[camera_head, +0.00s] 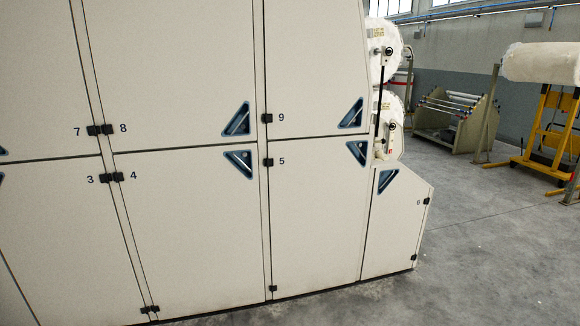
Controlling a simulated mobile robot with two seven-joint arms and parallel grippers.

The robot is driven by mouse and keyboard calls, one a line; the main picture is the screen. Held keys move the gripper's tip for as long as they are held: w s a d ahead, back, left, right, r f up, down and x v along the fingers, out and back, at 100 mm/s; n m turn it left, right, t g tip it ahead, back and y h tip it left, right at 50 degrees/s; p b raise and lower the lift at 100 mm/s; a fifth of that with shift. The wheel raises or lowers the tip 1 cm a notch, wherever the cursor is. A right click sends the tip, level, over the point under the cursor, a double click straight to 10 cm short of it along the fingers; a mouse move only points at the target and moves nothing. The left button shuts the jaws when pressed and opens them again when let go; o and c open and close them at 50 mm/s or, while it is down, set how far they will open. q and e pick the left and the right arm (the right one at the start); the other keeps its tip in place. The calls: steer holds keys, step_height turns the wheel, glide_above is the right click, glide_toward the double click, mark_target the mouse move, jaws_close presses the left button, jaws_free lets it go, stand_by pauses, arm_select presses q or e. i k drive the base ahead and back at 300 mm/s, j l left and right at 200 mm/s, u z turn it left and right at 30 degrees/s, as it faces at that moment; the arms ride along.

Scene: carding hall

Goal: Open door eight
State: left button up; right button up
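Door eight (175,70) is the upper cream panel left of centre on the large machine. Its number 8 shows at its lower left, beside a small black fitting (108,129). A dark blue triangular recess (237,120) sits at its lower right corner. The door looks shut, flush with its neighbours. Its top edge is cut off by the picture. Neither of my grippers is in view.
Around it are door seven (45,70), door nine (310,65), door four (190,230) and door five (315,220), all looking shut. White rolls (384,50) stand at the machine's right end. A yellow stand (548,130) carries a white roll. Grey floor (480,250) is clear at right.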

mark_target(169, 74)
steer(key=i, duration=1.55)
